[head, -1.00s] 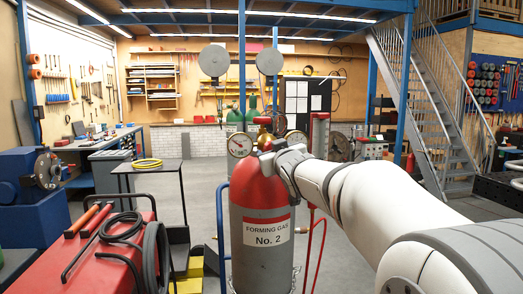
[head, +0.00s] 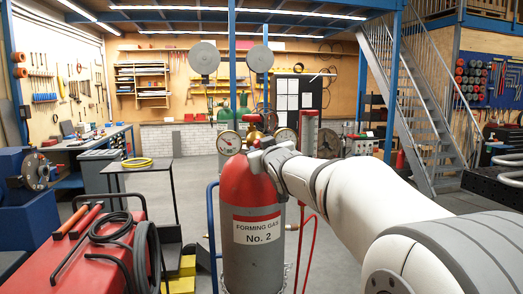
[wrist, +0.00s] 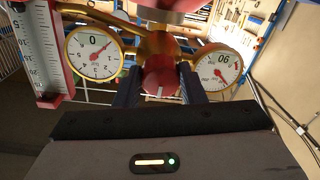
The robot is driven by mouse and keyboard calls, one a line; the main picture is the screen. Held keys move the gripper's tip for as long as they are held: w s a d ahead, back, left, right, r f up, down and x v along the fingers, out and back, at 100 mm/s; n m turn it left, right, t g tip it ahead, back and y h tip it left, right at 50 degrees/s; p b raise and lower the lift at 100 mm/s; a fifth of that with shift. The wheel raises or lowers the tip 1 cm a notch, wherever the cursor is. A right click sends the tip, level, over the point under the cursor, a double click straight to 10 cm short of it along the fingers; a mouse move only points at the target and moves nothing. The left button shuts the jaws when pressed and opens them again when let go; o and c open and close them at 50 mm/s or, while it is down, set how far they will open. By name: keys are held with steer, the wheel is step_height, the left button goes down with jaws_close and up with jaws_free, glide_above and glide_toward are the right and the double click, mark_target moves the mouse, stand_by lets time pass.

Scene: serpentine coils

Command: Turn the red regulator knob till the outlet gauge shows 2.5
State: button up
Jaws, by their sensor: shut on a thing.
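The red regulator knob (wrist: 160,78) sits between the two dark fingers of my gripper (wrist: 160,90) in the wrist view, with a pale mark on its front. My gripper is shut on it. Brass fittings join it to two round white gauges. The left gauge (wrist: 88,58) has a red needle pointing to the upper right, near its 0. The right gauge (wrist: 212,72) has a red needle and small, tilted numbers. Which one is the outlet gauge, and its exact reading, I cannot tell. In the head view, both gauges stand above the red-topped cylinder (head: 250,185), and my gripper hides the knob.
A scaled tube in a red frame (wrist: 28,50) stands close left of the gauges in the wrist view. In the head view, a red hose (head: 304,250) hangs right of the cylinder. A red cart top (head: 85,265) with dark hoses lies at front left.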

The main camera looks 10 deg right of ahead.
steer(key=shift+a+m+b, duration=0.2)
steer(key=shift+m+b, duration=1.55)
steer(key=shift+m, duration=5.75)
steer(key=o, duration=1)
steer(key=shift+s, duration=0.1)
